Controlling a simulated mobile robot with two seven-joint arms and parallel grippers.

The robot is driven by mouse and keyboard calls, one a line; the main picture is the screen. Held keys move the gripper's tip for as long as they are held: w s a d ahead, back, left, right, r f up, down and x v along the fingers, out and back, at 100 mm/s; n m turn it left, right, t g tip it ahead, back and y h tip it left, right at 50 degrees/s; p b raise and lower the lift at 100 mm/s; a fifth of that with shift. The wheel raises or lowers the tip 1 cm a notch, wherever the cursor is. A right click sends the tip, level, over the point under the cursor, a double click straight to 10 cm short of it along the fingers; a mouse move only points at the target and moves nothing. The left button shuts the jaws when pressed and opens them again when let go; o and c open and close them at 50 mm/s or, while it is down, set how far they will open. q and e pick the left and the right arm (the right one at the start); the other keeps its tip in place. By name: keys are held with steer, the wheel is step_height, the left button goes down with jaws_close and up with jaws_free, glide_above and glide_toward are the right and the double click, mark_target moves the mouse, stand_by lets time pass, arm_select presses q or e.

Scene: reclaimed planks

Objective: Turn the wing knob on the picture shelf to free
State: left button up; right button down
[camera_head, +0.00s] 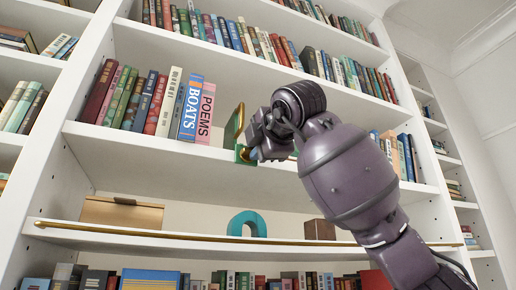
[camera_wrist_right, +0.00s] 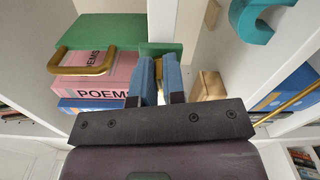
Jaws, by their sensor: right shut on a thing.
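My right gripper (camera_head: 255,152) is at the middle shelf, just right of the pink POEMS book. In the right wrist view its two blue fingers (camera_wrist_right: 157,82) are closed around a small brass piece (camera_wrist_right: 159,68), apparently the wing knob, mostly hidden between them. A green block (camera_wrist_right: 165,48) sits just beyond the fingertips. Next to it is a green panel (camera_wrist_right: 105,32) with a brass loop handle (camera_wrist_right: 85,64). In the head view the brass loop (camera_head: 235,124) stands left of the gripper. How the knob is turned cannot be told. My left gripper is not in view.
Books fill the left of this shelf, ending with BOATS (camera_head: 190,108) and POEMS (camera_head: 206,113). More books (camera_head: 405,156) stand behind my right arm. The shelf below holds a wooden box (camera_head: 120,213), a teal arch (camera_head: 247,223) and a brown block (camera_head: 319,229), behind a brass rail (camera_head: 170,234).

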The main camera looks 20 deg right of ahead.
steer(key=shift+f+m, duration=0.2)
steer(key=shift+m, duration=0.9)
steer(key=c, duration=1.2)
jaws_free()
steer(key=s, duration=1.1)
steer(key=shift+d, duration=0.15)
